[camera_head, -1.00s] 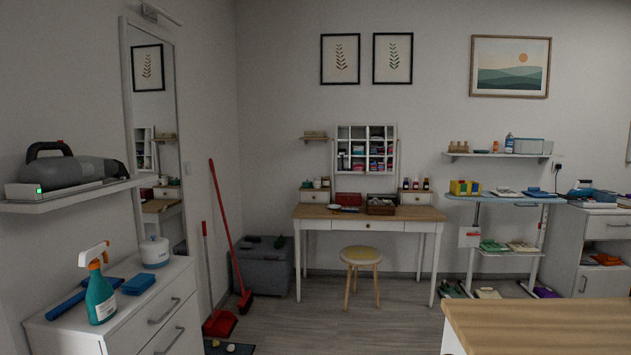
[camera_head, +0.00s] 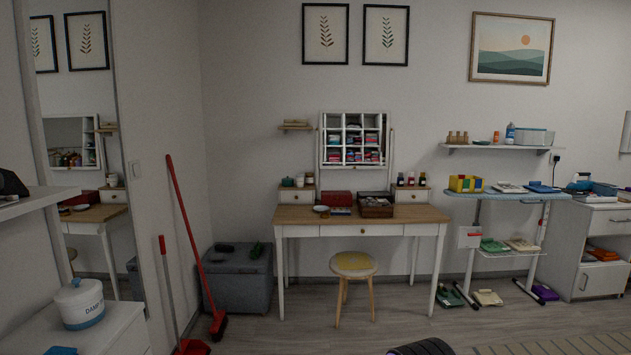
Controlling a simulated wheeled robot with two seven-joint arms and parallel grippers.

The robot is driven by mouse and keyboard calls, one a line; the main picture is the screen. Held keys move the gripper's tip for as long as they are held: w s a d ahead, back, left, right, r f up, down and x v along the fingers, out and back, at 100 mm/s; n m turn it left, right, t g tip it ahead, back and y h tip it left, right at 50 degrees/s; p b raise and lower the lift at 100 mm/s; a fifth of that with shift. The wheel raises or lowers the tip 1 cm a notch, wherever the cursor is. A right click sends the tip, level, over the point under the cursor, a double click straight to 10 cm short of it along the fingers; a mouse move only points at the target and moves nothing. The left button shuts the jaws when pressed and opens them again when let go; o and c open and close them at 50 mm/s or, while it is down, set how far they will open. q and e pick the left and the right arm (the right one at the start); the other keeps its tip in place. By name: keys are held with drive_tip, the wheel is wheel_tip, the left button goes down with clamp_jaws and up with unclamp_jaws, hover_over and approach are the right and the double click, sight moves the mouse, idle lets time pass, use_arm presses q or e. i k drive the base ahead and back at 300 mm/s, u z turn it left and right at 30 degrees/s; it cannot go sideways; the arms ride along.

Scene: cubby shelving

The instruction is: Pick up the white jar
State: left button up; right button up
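A white jar (camera_head: 80,303) with a lid, a small knob on top and a blue lower band with lettering stands upright on the white dresser (camera_head: 122,322) at the lower left. Near it, at the bottom edge, part of a blue folded cloth (camera_head: 61,350) shows on the same dresser top.
A wall shelf (camera_head: 38,201) juts out above and left of the jar, with a mirror behind. A red broom (camera_head: 190,240) and dustpan (camera_head: 192,347) stand right of the dresser. A desk (camera_head: 360,229) and stool (camera_head: 354,265) are farther back. Floor between is clear.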

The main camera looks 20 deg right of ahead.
sight(298, 180)
drive_tip(key=z, duration=0.85)
drive_tip(key=i, duration=2.7)
drive_tip(key=z, duration=1.7)
drive_tip(key=i, duration=0.5)
drive_tip(key=u, duration=3.1)
drive_tip(key=i, duration=0.2)
drive_tip(key=u, duration=0.1)
